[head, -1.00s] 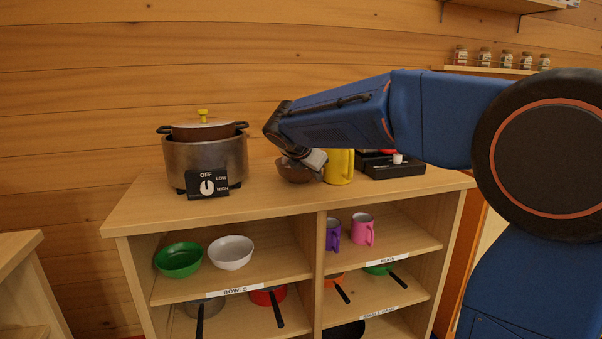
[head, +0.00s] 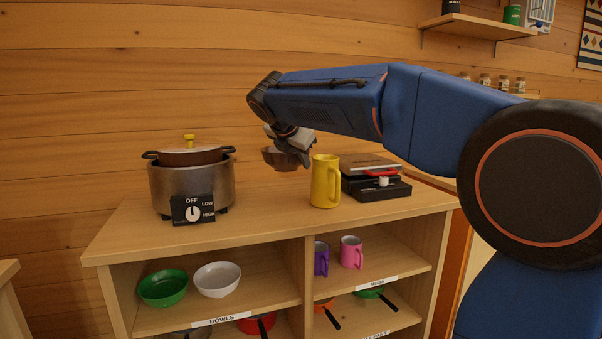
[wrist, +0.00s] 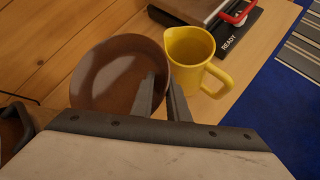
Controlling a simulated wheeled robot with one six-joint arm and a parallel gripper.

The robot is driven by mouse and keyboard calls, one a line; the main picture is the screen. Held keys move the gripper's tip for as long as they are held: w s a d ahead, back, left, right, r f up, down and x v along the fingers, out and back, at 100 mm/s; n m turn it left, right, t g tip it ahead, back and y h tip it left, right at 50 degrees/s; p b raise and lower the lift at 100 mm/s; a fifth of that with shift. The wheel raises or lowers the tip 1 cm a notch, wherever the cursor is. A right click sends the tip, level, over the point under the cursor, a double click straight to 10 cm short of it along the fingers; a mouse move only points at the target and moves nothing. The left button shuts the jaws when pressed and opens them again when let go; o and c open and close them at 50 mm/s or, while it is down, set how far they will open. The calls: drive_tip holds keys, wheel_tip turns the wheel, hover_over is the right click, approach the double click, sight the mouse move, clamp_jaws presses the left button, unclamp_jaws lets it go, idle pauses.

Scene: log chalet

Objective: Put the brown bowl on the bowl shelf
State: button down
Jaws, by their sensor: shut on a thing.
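The brown bowl (head: 281,158) is held up above the counter top, between the cooker and the yellow jug. My gripper (head: 304,161) is shut on its rim. In the wrist view the brown bowl (wrist: 112,75) hangs open side up at the fingers (wrist: 163,98), one finger inside the rim and one outside. The bowl shelf (head: 250,300) is the upper left compartment of the cabinet, labelled BOWLS. A green bowl (head: 163,288) and a white bowl (head: 217,280) stand on its left part. The right part of that shelf is bare.
A yellow jug (head: 325,182) stands close to the bowl's right. A metal cooker (head: 190,186) with a lidded pot stands at left. Purple (head: 321,259) and pink (head: 351,252) mugs occupy the right compartment. The counter front is clear.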

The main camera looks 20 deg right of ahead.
drive_tip(key=s, duration=1.9)
drive_tip(key=shift+s, duration=0.35)
